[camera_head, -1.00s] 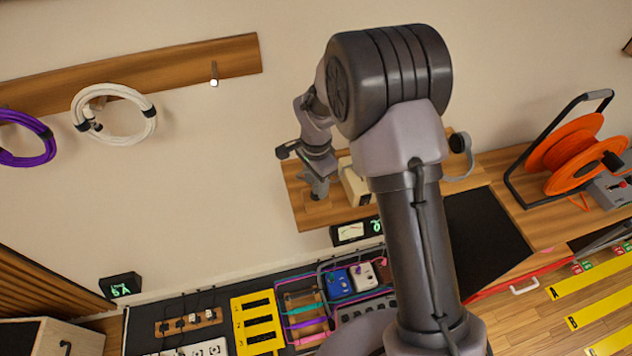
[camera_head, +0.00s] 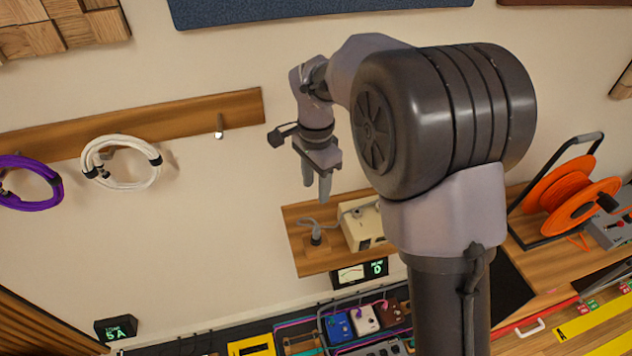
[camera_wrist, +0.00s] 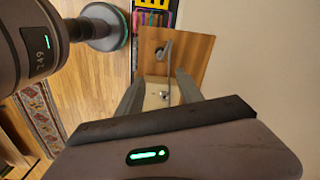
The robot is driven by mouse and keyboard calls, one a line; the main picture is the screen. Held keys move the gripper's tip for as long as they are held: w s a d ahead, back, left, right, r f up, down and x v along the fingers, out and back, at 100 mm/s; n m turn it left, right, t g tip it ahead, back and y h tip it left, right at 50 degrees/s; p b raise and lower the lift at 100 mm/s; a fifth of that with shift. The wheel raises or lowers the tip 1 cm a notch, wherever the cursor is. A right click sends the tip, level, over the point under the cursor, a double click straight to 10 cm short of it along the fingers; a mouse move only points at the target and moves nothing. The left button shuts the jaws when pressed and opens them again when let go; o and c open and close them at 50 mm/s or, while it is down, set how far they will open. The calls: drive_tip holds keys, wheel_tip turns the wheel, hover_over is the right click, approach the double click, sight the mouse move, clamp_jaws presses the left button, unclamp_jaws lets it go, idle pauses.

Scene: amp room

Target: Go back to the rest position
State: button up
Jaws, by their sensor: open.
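My gripper (camera_head: 318,186) is raised in front of the wall, above the left part of a small wooden shelf (camera_head: 318,261). Its two fingers point down, apart and empty. In the wrist view my gripper (camera_wrist: 158,80) shows its fingers on either side, with the wooden shelf (camera_wrist: 195,50) beyond them. A grey plug-like piece with a cable (camera_head: 317,238) stands on the shelf below the fingers, clear of them. A cream box (camera_head: 364,228) sits beside it, partly hidden by my arm.
A white cable coil (camera_head: 122,182) and a purple cable coil (camera_head: 45,203) hang on a wooden rail (camera_head: 60,139) at left. An orange cable reel (camera_head: 572,205) stands at right. Coloured pedals (camera_head: 364,319) and a meter (camera_head: 350,274) lie below.

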idle(0.6)
drive_tip(key=s+d+f+n+t+b, duration=0.2)
drive_tip(key=s+f+b, duration=0.1)
drive_tip(key=s+b, duration=0.4)
drive_tip(key=s+d+f+n+t+y+b, duration=0.1)
drive_tip(key=s+d+f+n+t+b, duration=0.1)
drive_tip(key=s+b, duration=0.5)
drive_tip(key=s+d+f+n+t+y+b, duration=0.1)
drive_tip(key=s+d+f+n+b, duration=0.1)
drive_tip(key=s+b, duration=0.5)
drive_tip(key=s+f+n, duration=0.1)
drive_tip(key=s+f, duration=0.1)
drive_tip(key=s, duration=0.2)
drive_tip(key=shift+d+f+t, duration=0.2)
drive_tip(key=shift+f+t, duration=0.1)
drive_tip(key=shift+t, duration=0.1)
